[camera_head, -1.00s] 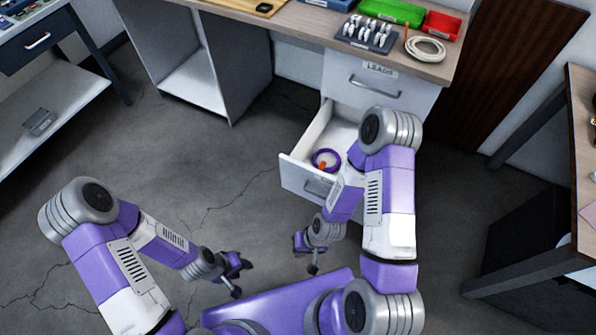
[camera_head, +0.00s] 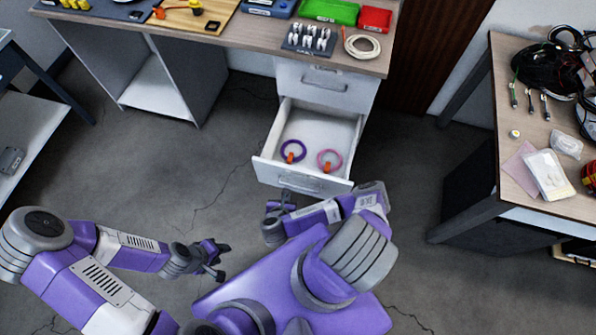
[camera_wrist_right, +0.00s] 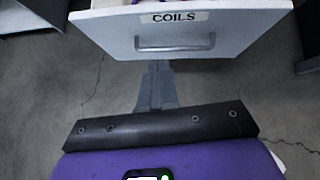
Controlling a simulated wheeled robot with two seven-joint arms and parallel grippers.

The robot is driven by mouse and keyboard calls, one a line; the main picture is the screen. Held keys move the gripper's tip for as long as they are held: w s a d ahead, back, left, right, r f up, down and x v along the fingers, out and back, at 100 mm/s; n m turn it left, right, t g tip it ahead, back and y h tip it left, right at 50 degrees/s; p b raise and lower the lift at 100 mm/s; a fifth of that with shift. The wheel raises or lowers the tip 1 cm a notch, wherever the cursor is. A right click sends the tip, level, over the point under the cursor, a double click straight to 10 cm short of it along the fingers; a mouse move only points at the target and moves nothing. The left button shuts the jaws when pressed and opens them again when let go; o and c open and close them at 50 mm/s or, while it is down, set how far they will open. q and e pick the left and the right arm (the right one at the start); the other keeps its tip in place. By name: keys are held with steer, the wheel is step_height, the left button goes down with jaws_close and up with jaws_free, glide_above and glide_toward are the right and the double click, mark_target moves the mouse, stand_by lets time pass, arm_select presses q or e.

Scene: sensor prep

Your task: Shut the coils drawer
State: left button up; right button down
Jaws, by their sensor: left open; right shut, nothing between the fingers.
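The coils drawer (camera_head: 264,171) is pulled out below the closed upper drawer. Its white front has a grey handle (camera_head: 301,183). Two ring-shaped coils lie inside, a purple one (camera_head: 291,151) and a pink one (camera_head: 329,160), each with an orange piece. In the right wrist view the drawer front (camera_wrist_right: 245,30) faces me, with its COILS label and handle (camera_wrist_right: 175,49). My right gripper (camera_wrist_right: 158,68) is shut and empty, pointing at the front just below the handle; I cannot tell whether it touches. My left gripper (camera_head: 224,261) is open and empty, left of my base.
The workbench (camera_head: 235,35) above holds a dark rack, green and red bins and a coiled cable (camera_head: 361,43). A second table (camera_head: 508,170) with cables and packets stands at the right. The floor left of the drawer is clear.

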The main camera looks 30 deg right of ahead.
steer(key=m, duration=0.1)
steer(key=b, duration=0.6)
glide_toward(300, 174)
step_height(300, 174, down, 4)
steer(key=w+d, duration=0.2)
steer(key=shift+w+d+r+m+g+h, duration=0.1)
steer(key=shift+w+d+m+g+h, duration=0.05)
steer(key=shift+w+m+g+h, duration=0.25)
steer(key=shift+w+d, duration=0.25)
steer(key=shift+d, duration=0.05)
steer(key=shift+d, duration=0.1)
